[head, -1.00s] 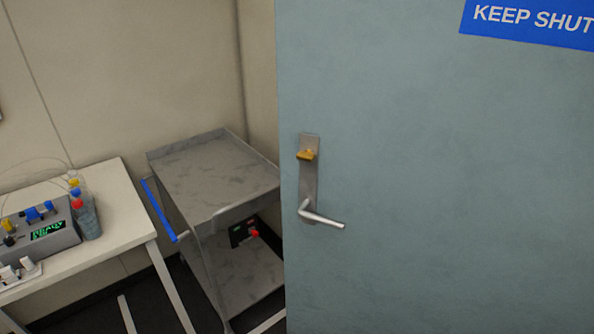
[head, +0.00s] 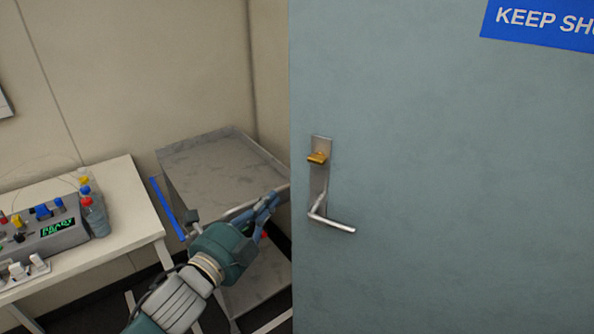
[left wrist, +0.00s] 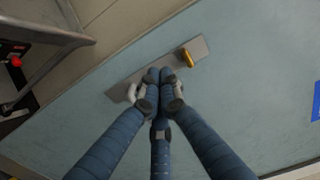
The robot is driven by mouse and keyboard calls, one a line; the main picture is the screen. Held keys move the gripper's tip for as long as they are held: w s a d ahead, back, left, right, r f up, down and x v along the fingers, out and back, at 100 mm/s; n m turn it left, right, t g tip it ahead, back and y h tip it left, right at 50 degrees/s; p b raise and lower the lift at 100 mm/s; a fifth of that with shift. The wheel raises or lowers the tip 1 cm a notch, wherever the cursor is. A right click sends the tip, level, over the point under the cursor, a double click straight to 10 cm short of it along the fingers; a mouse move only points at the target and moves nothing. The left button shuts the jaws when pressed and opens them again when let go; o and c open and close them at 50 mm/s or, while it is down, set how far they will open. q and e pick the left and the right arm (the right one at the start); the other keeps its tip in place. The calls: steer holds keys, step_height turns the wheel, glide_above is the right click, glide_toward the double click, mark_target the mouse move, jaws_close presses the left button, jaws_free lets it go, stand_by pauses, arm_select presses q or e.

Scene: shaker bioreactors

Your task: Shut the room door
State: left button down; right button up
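The grey-blue room door (head: 440,170) fills the right of the head view, its free edge standing out in front of the trolley and wall. Near that edge are a silver lever handle (head: 332,222) and a yellow latch knob (head: 318,158) on a metal plate. My left gripper (head: 272,200) is just left of the door edge, apart from the lever. In the left wrist view its blue fingers (left wrist: 160,92) are drawn together, with nothing visibly held. They partly hide the handle plate (left wrist: 195,50) beyond them. My right gripper is in neither view.
A grey trolley (head: 215,165) with a blue push bar (head: 168,208) stands behind my left gripper. A white table (head: 130,205) at the left carries a control box (head: 50,235) and bottles (head: 95,215). A blue sign (head: 545,22) is on the door.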

mark_target(303, 165)
arm_select(q)
steer(key=p+x, duration=0.3)
steer(key=x, duration=0.9)
steer(key=shift+w+d+r+p, duration=0.1)
steer(key=shift+w+d+p, duration=0.1)
steer(key=shift+p, duration=0.15)
steer(key=shift+w+d, duration=0.15)
steer(key=shift+w, duration=0.3)
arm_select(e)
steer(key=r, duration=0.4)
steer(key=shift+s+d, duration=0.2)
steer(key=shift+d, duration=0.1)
arm_select(q)
steer(key=shift+w, duration=0.1)
